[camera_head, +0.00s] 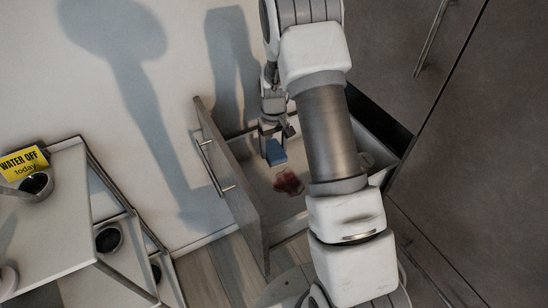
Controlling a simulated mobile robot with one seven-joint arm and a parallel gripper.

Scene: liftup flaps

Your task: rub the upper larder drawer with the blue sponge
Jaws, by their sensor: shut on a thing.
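The open larder drawer (243,205) is pulled out from the dark cabinet, its grey front with a bar handle facing left. My gripper (272,136) is over the far part of the drawer, pointing down, shut on the blue sponge (276,152). The sponge is inside the drawer's outline, near its far end. I cannot tell whether it touches the drawer's surface. A red blotch or thing (288,183) is on the drawer's floor, nearer than the sponge. My arm hides part of the drawer's right side.
A tiered shelf (75,225) with dark round bowls (108,239) stands at the left. A yellow "WATER OFF today" sign (22,163) is on its top. A pale wall lies behind, and closed dark cabinet doors (472,110) at the right. Some wooden floor is clear between shelf and drawer.

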